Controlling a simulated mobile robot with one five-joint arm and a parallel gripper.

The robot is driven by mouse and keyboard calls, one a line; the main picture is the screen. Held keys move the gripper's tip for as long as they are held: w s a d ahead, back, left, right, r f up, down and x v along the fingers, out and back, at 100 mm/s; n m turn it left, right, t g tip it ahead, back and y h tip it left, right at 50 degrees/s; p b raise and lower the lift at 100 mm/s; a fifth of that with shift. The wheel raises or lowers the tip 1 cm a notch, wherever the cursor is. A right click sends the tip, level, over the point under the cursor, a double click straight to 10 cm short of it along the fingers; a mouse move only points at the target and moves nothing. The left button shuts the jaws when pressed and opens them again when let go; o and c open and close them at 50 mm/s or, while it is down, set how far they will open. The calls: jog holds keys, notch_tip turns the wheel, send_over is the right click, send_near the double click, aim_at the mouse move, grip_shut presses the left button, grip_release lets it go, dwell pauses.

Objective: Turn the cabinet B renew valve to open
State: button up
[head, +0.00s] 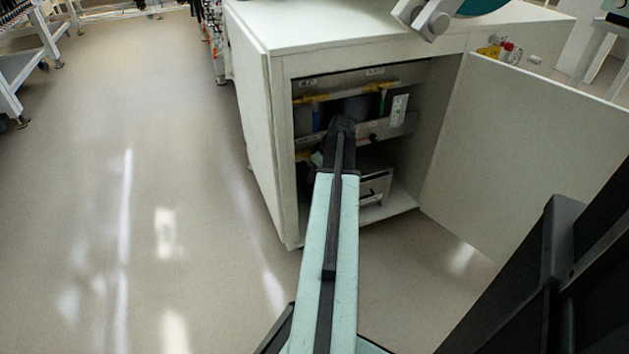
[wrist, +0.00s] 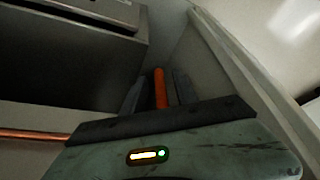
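The open white cabinet (head: 262,68) stands ahead in the head view; no label I can read marks it as B. Inside, a grey panel (head: 352,76) carries a yellow pipe (head: 315,97), a blue upright piece (head: 315,117) and a green one (head: 382,101). My gripper reaches inside, and my arm hides its fingers in the head view. In the wrist view an orange bar, perhaps a valve lever (wrist: 160,88), stands upright between the dark fingers of my gripper (wrist: 159,92). I cannot tell whether the fingers press on it.
The left door (head: 247,95) and right door (head: 520,150) stand open on either side of my arm. A grey box (head: 375,185) sits low inside. A copper pipe (wrist: 35,134) runs at left in the wrist view. Floor left of the cabinet (head: 190,200) is clear.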

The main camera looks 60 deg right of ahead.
grip_shut()
dwell(1.4)
